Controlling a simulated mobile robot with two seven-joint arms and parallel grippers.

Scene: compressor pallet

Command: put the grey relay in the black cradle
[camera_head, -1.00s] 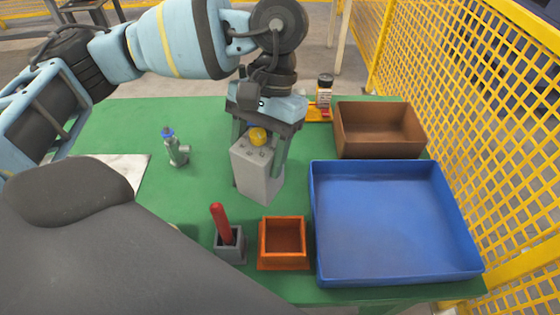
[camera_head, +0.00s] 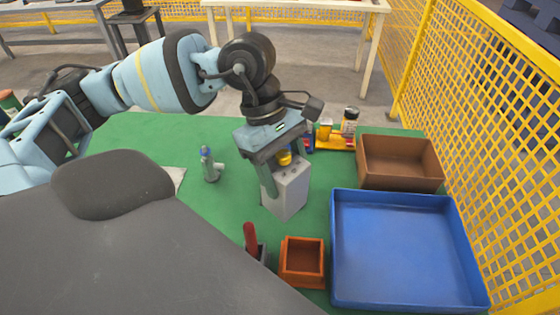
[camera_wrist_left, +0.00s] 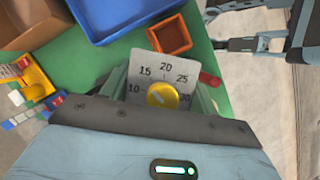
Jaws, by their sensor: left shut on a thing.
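The grey relay (camera_head: 287,190) is a box with a yellow knob on its top. In the left wrist view its dial face (camera_wrist_left: 148,76) shows numbers around the yellow knob. My left gripper (camera_head: 284,176) is shut on the relay, one finger on each side, over the green table. I cannot tell how far the relay's underside is from the table. My right gripper (camera_wrist_left: 225,29) appears at the upper right of the left wrist view, fingers apart and empty. It is not in the head view.
An orange bin (camera_head: 302,283) and a holder with a red handle (camera_head: 251,239) stand in front. A blue tray (camera_head: 340,292) and brown box (camera_head: 400,182) stand right. A grey fitting with a blue cap (camera_head: 210,165) stands left. A yellow rack (camera_head: 334,142) stands behind. Yellow mesh fencing (camera_head: 480,130) borders the right.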

